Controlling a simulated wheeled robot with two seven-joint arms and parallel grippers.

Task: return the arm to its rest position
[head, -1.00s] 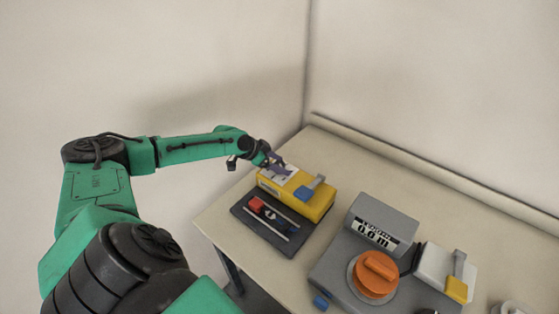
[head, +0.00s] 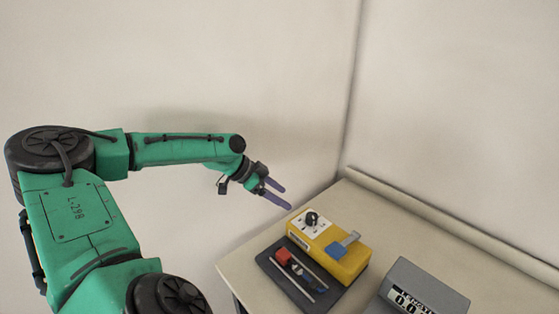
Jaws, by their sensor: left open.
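My left arm comes in from the left in the head view. My left gripper (head: 276,194) is open and empty, with its two purple fingers apart. It is in the air to the upper left of a yellow device (head: 345,261), clear of it. The yellow device has a white panel with a black knob (head: 312,218) and a blue lever (head: 343,244). My right gripper is not in view.
A dark base plate (head: 273,264) with a red block (head: 284,257) and metal rods lies beside the yellow device on the table (head: 404,230). A grey device with a length display (head: 412,301) is cut off at the bottom right. Walls stand behind the table.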

